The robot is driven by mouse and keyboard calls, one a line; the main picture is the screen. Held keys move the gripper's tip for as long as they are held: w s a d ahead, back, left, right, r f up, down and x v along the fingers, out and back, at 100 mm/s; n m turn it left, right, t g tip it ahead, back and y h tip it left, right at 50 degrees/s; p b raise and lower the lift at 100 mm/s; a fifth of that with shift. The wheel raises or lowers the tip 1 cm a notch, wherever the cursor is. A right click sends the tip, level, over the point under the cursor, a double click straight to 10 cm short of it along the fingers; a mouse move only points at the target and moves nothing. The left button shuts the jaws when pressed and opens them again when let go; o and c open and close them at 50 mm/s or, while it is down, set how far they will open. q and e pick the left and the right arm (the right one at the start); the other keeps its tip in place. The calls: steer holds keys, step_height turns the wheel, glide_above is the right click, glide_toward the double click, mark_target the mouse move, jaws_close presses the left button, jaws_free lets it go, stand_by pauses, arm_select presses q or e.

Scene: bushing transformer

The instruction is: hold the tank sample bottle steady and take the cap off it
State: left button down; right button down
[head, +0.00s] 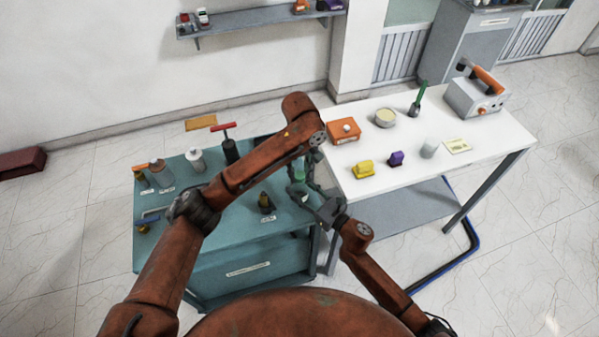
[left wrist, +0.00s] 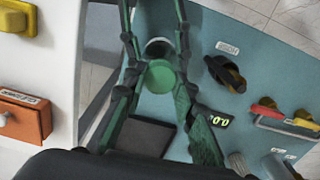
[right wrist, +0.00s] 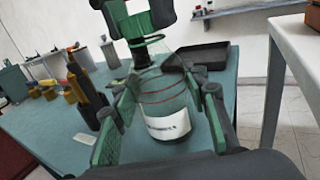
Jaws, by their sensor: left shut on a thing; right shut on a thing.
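The tank sample bottle (right wrist: 165,100) stands upright in the right wrist view, clear with red lines and a white label. My right gripper (right wrist: 160,108) is shut around its body, one finger on each side. The green cap (left wrist: 160,77) shows as a round disc in the left wrist view, between the fingertips of my left gripper (left wrist: 159,80), which is shut on it from above. A grey round form with a dark inside lies just beyond the cap. In the head view both grippers meet at the teal table's right side.
The teal table (head: 225,235) carries several bottles at its back left, a dark bottle with a red handle (head: 228,145) and a small dark-yellow item (head: 265,203). The white table (head: 480,150) stands close on the right, with an orange box (head: 343,131) near its left edge.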

mark_target(300, 175)
arm_select(q)
steer(key=n, duration=0.4)
arm_select(e)
steer(key=shift+f, duration=0.1)
arm_select(q)
steer(key=shift+d, duration=0.1)
steer(key=shift+r, duration=0.25)
steer(key=shift+r, duration=0.9)
steer(key=shift+r, duration=2)
arm_select(e)
steer(key=c, duration=1.1)
jaws_free()
